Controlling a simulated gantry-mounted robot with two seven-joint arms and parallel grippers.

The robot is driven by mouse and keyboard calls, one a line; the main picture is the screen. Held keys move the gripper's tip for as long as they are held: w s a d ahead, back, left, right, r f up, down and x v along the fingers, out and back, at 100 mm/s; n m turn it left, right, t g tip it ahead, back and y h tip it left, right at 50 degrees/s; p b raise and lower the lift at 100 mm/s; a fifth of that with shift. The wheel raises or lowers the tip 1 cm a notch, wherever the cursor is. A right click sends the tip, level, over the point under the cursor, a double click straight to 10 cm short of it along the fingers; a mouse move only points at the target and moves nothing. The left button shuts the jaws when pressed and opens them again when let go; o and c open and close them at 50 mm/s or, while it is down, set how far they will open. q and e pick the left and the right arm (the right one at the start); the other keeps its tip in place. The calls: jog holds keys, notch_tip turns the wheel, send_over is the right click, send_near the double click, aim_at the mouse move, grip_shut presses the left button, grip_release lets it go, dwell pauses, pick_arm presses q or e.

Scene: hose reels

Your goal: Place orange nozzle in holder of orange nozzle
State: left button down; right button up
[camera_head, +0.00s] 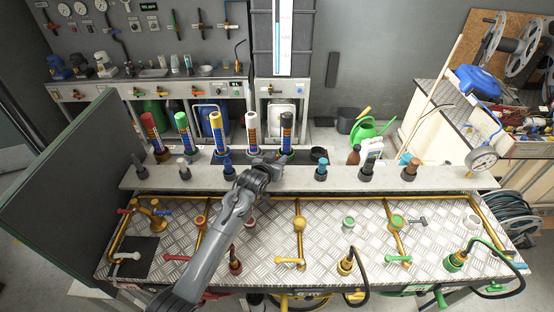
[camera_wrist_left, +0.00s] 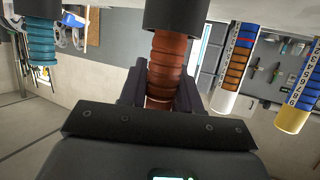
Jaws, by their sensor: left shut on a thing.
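My left gripper (camera_head: 270,168) is at the raised grey shelf, between the blue and teal nozzles. In the left wrist view its fingers (camera_wrist_left: 160,92) are shut around the ribbed orange nozzle (camera_wrist_left: 166,60), which looks red-brown. The nozzle's end away from the gripper meets a black round holder (camera_wrist_left: 172,14), in line with it; how deep it sits cannot be told. In the head view my gripper hides this nozzle and holder. My right gripper is not in view.
A teal nozzle (camera_head: 321,168) stands right of my gripper, a blue one (camera_head: 228,162) left. A brownish nozzle (camera_head: 409,167) stands farther right. Tall coloured tubes (camera_head: 217,132) line the back. Brass pipes and valves (camera_head: 299,238) cover the metal-plate bench (camera_head: 325,225) in front.

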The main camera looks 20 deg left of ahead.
pick_arm(q)
jog(key=shift+f, duration=0.1)
jog(key=c, duration=0.8)
grip_release()
jog(key=shift+s+r, duration=0.3)
jog(key=shift+s, duration=0.1)
jog(key=v, duration=1.1)
jog(key=shift+s+p, duration=0.1)
jog(key=shift+p, duration=0.25)
jog(key=shift+r, duration=0.1)
